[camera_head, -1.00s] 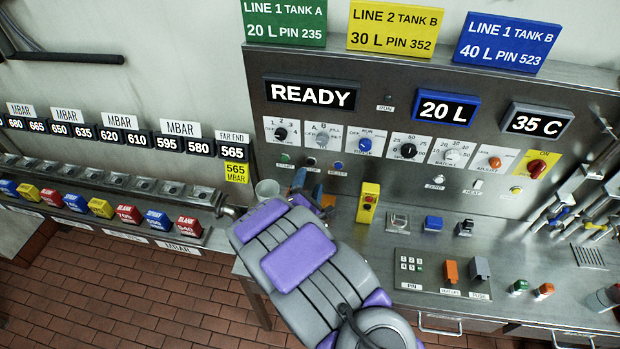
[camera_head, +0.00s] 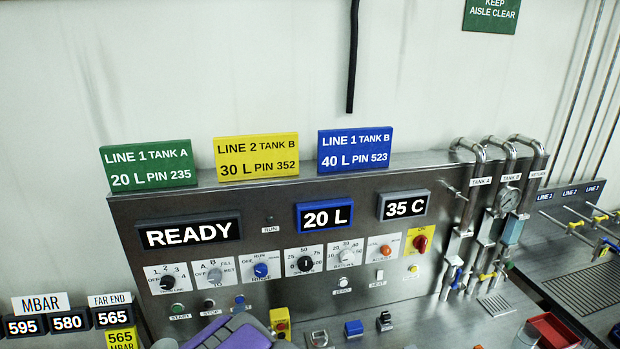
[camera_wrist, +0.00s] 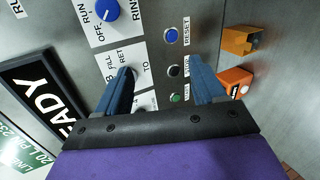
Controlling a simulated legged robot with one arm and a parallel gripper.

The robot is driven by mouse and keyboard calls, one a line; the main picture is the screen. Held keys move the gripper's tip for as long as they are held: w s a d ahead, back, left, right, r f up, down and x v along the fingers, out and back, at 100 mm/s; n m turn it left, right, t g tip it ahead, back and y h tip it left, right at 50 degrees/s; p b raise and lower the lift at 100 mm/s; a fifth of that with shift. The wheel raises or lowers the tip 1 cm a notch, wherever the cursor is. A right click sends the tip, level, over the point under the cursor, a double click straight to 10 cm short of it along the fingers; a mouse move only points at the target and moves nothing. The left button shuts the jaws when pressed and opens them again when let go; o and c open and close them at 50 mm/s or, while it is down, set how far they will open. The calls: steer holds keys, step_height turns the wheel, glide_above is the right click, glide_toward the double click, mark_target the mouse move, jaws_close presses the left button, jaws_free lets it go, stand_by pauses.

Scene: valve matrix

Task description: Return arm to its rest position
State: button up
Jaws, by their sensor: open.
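In the wrist view my gripper (camera_wrist: 162,78) is open, with its two blue fingers apart and nothing held between them. It faces the steel control panel (camera_wrist: 160,20), which shows sideways there. A blue RESET button (camera_wrist: 171,36), a black button (camera_wrist: 174,71) and a green button (camera_wrist: 176,98) show between and just beyond the fingers. The left finger overlaps the selector dials in the picture; I cannot tell if it touches. In the head view only a purple and grey part of my arm (camera_head: 232,333) shows at the bottom edge; the fingers cannot be made out there.
The control panel (camera_head: 370,262) has a READY display (camera_head: 189,232) and a row of dials. A yellow control box (camera_head: 280,322) stands right of my arm. Pipes with valves (camera_head: 480,235) stand further right, near a red tray (camera_head: 553,330).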

steer(key=s+d+r+m+g+b, duration=0.1)
steer(key=s+d+m+g+b, duration=0.25)
steer(key=s+d+m, duration=0.45)
steer(key=s+d+m+g+b, duration=0.3)
steer(key=s+d+g, duration=0.2)
steer(key=d, duration=0.4)
steer(key=s+d+m+g+h+b, duration=0.1)
steer(key=s+d+m+g, duration=0.1)
steer(key=s+d, duration=0.3)
steer(key=s+d+m+g+b, duration=0.2)
steer(key=s+d+m, duration=0.2)
steer(key=s, duration=0.9)
steer(key=s+d+r+m+g+h+b, duration=0.1)
steer(key=s+d+m, duration=0.3)
steer(key=s, duration=0.5)
steer(key=shift+s+d+g+h+b, duration=0.25)
steer(key=shift+d+g+b, duration=0.35)
steer(key=shift+d, duration=0.6)
steer(key=shift+w, duration=0.1)
